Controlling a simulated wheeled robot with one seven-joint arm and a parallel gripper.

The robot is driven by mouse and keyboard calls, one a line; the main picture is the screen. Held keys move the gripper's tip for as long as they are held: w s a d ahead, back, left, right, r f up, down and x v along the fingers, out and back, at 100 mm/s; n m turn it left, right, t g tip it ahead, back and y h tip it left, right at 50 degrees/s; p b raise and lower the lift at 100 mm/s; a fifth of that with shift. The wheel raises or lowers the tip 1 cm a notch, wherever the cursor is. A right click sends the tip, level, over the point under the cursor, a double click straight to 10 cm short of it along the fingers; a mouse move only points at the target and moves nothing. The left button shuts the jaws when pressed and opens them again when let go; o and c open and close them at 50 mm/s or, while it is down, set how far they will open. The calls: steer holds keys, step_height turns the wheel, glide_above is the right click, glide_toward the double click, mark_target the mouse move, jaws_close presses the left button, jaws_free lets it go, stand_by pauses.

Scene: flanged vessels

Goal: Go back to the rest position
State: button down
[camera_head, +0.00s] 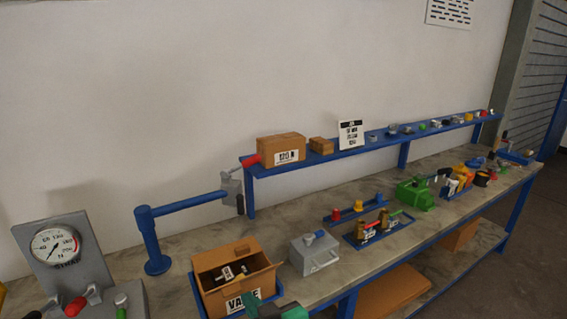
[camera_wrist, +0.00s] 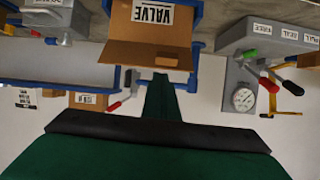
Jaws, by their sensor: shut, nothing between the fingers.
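My gripper (camera_wrist: 160,78) shows in the wrist view as dark green fingers held together, with nothing between them. Its tips point toward an open cardboard box (camera_wrist: 145,52) marked VALVE, and I cannot tell the gap to it. In the head view, green and black parts of my arm show at the bottom edge, in front of the same box (camera_head: 236,278). The box holds a few small fittings.
A long workbench (camera_head: 190,245) runs along the wall. A blue shelf (camera_head: 370,145) carries boxes and small parts. A grey gauge stand (camera_head: 58,250) with levers is at left, a blue post (camera_head: 150,240) beside it. A grey case (camera_head: 314,253) stands right of the box.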

steer(key=s+d+f+m+t+h, duration=0.1)
steer(key=s+d+f+m+h, duration=0.3)
steer(key=f, duration=0.6)
steer(key=s+f+m+t, duration=0.2)
steer(key=s+f, duration=0.5)
steer(key=f, duration=0.3)
steer(key=s+d+f+h, duration=0.1)
steer(key=s, duration=1)
steer(key=s+d+f+h, duration=0.1)
steer(key=s+d, duration=0.1)
steer(key=s, duration=1)
steer(key=shift+s+n+t, duration=0.2)
steer(key=shift+n+t, duration=0.1)
steer(key=shift+t, duration=0.1)
steer(key=shift+w, duration=0.1)
